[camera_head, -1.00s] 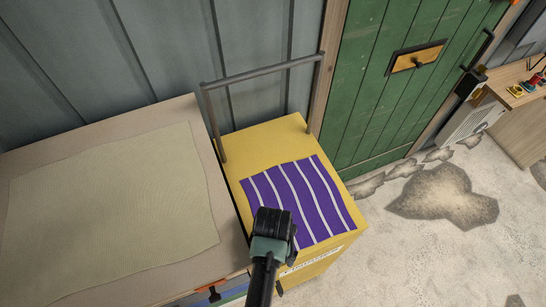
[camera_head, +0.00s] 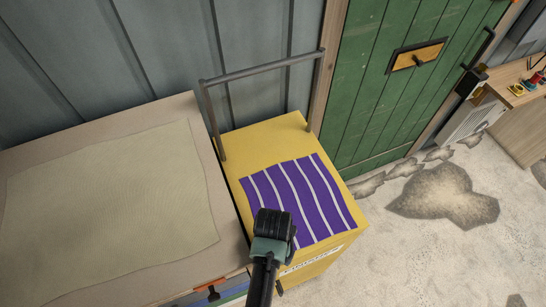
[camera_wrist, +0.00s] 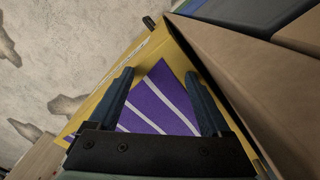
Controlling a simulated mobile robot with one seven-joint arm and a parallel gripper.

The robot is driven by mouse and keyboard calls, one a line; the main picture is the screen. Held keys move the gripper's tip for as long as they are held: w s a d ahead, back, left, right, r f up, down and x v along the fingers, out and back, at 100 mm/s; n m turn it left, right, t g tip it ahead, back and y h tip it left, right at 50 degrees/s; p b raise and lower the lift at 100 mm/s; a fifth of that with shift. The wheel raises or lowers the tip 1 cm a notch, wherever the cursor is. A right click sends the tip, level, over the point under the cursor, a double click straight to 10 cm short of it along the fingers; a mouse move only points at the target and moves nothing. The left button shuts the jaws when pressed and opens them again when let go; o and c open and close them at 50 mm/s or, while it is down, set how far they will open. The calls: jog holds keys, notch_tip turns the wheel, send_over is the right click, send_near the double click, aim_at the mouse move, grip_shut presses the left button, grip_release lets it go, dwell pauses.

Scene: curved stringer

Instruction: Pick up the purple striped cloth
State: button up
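The purple cloth with white stripes (camera_head: 312,194) lies flat on top of the yellow cabinet (camera_head: 262,144). It also shows in the wrist view (camera_wrist: 160,100). My gripper (camera_head: 274,218) is over the near left corner of the cloth in the head view and hides that corner. In the wrist view my gripper (camera_wrist: 157,92) has its two fingers spread wide apart, with the cloth seen between and beyond them. It is open and empty. I cannot tell whether the fingertips touch the cloth.
A wider surface with a beige cloth (camera_head: 108,212) adjoins the cabinet on the left. A grey metal rail (camera_head: 264,72) rises at the cabinet's back. A green door (camera_head: 385,100) stands behind right. Open floor (camera_head: 400,265) lies to the right.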

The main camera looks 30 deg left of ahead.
jog(key=shift+s, duration=0.1)
grip_shut()
dwell(0.5)
notch_tip(320, 180, up, 12)
jog(key=p, duration=0.6)
jog(key=shift+p, duration=0.4)
